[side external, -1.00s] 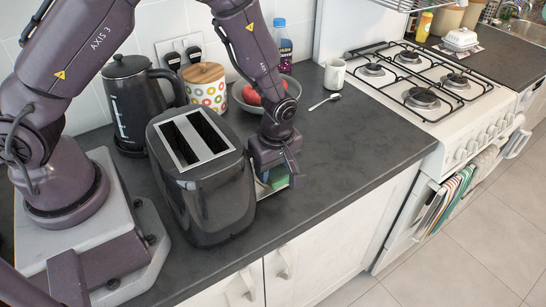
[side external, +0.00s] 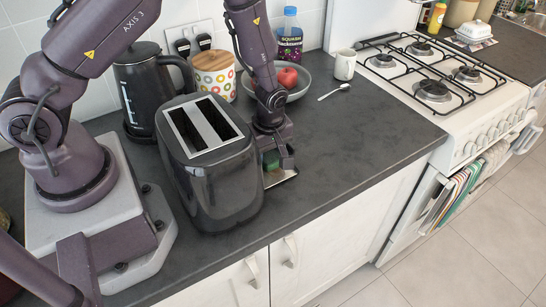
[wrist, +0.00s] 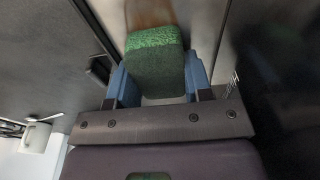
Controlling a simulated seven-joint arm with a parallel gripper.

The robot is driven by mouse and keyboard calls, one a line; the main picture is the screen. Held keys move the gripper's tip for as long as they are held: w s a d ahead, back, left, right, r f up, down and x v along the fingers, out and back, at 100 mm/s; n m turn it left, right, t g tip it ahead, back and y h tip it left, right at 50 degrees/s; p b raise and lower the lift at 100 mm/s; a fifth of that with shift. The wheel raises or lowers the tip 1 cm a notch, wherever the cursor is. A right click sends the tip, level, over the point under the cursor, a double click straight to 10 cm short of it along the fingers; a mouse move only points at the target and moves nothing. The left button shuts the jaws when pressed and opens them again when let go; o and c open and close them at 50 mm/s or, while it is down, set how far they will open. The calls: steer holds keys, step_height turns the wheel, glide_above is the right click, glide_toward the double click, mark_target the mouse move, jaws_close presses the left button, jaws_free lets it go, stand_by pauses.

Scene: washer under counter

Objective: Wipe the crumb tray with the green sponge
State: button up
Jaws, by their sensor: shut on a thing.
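The green sponge (wrist: 155,62) is held between the two blue fingers of my gripper (wrist: 157,82) in the wrist view. In the side view my gripper (side external: 275,162) is close beside the black toaster (side external: 215,180), with a bit of the sponge (side external: 270,160) showing. The crumb tray (side external: 284,178) is a thin, pale metal sheet beside the toaster, low on the counter. In the wrist view the tray (wrist: 203,22) lies under the sponge, with a brown smear (wrist: 148,13) beyond it. The sponge seems to be at the tray surface, but contact is hard to confirm.
A grey bowl with a red apple (side external: 288,77) stands behind my gripper. A white mug (side external: 344,64) and a spoon (side external: 334,91) are farther right, near the gas stove (side external: 440,85). A black kettle (side external: 145,90) stands behind the toaster. The counter (side external: 370,130) to the right is clear.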

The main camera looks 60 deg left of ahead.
mark_target(280, 176)
steer(key=a, duration=0.5)
steer(key=shift+a, duration=0.35)
steer(key=shift+d, duration=5.65)
steer(key=shift+s+a, duration=0.1)
steer(key=shift+a, duration=5.65)
steer(key=shift+d, duration=5.9)
step_height(280, 176, up, 8)
steer(key=shift+a, duration=0.1)
